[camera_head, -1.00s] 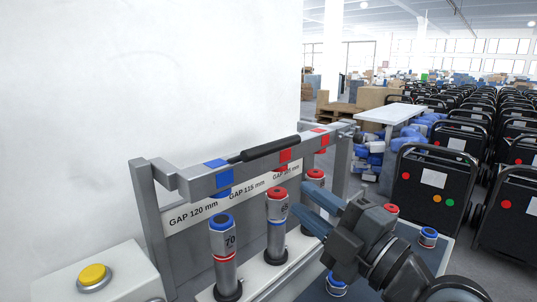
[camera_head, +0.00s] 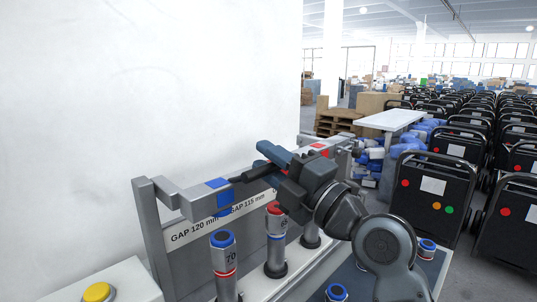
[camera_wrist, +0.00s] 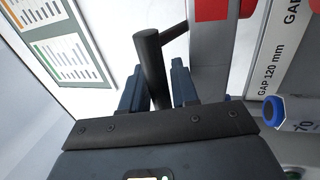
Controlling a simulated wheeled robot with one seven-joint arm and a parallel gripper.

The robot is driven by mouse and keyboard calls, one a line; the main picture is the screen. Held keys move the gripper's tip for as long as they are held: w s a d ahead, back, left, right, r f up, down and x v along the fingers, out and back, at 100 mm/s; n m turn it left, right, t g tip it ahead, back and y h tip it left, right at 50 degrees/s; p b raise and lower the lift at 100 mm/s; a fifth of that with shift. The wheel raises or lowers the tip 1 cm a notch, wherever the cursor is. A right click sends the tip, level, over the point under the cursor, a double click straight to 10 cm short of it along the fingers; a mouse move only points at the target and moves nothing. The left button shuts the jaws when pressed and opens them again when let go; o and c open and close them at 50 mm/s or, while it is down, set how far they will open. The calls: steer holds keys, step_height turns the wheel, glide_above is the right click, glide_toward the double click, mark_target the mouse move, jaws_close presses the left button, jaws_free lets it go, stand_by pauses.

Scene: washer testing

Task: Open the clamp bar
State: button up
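The clamp bar (camera_head: 191,202) is a grey bar with blue and red blocks and a black handle (camera_head: 246,174). It lies level across the top of the grey frame. My gripper (camera_head: 268,157) is at the handle, covering its far part and some of the red blocks. In the wrist view the black handle (camera_wrist: 152,62) stands between the two blue fingers of my gripper (camera_wrist: 157,85). The fingers lie close on both sides of it. Whether they press on it cannot be told.
Upright cylinders, one with a blue cap (camera_head: 222,239), stand below the bar. A yellow button (camera_head: 98,292) sits on a white box (camera_head: 130,283) at lower left. A white wall (camera_head: 150,90) is behind. Black wheeled machines (camera_head: 430,190) fill the right side.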

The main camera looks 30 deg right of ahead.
steer(key=shift+w, duration=0.1)
steer(key=shift+c, duration=0.4)
jaws_close()
